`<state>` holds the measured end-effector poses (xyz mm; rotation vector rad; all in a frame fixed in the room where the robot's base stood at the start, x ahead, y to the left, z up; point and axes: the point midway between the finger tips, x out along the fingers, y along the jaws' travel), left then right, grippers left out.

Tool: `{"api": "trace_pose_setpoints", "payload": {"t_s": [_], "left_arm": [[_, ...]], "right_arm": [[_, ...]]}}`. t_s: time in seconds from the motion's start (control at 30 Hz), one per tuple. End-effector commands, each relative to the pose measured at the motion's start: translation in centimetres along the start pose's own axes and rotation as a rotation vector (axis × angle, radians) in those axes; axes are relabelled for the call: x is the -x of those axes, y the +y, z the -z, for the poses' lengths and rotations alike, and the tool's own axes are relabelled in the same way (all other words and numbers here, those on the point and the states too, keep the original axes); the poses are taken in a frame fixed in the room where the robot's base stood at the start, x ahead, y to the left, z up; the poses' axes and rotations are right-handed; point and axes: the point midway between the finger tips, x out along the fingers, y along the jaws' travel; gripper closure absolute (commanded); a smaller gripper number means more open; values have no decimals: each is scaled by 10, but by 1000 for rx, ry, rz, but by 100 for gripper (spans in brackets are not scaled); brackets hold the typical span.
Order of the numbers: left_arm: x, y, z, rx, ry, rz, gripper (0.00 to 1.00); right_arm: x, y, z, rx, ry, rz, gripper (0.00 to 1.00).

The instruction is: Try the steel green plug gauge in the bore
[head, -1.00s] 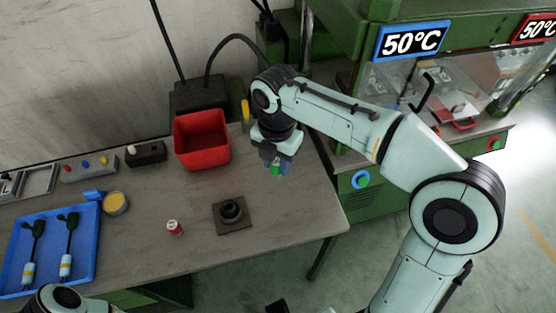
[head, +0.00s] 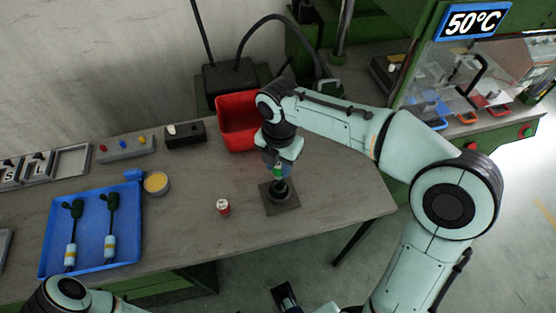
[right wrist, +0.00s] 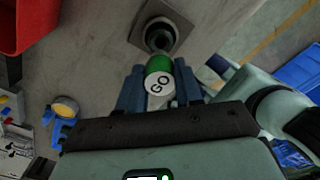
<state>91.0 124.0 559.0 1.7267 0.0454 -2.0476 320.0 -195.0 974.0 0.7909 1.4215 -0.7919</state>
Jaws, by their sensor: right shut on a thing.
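The green plug gauge (right wrist: 157,66), with a white end marked GO, is held between the fingers of my right gripper (right wrist: 158,88). In the head view my right gripper (head: 280,165) is low over the dark round socket part (head: 280,190) on its square plate (head: 290,204). The gauge's green body (head: 279,173) shows just above that part. In the right wrist view the gauge's far end overlaps the ring of the bore (right wrist: 160,32). I cannot tell whether its tip is inside. My left gripper is out of view; only part of that arm shows at the lower left.
A small red-and-white container (head: 223,207) stands left of the plate. A red bin (head: 236,122) is behind the gripper. A blue tray (head: 90,262) with two tools, and a yellow-topped tin (head: 157,184), are farther left. The table's right edge is near; the table front is clear.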

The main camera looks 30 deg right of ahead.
Motion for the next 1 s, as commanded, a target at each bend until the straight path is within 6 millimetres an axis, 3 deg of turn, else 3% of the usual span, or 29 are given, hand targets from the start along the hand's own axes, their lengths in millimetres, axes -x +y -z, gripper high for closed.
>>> {"api": "trace_pose_setpoints", "payload": {"t_s": [0.57, 1.0], "left_arm": [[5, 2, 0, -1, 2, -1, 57], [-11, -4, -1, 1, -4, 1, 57]], "right_arm": [[1, 0, 0, 0, 0, 1, 100], [-31, 0, 0, 0, 1, 1, 100]]}}
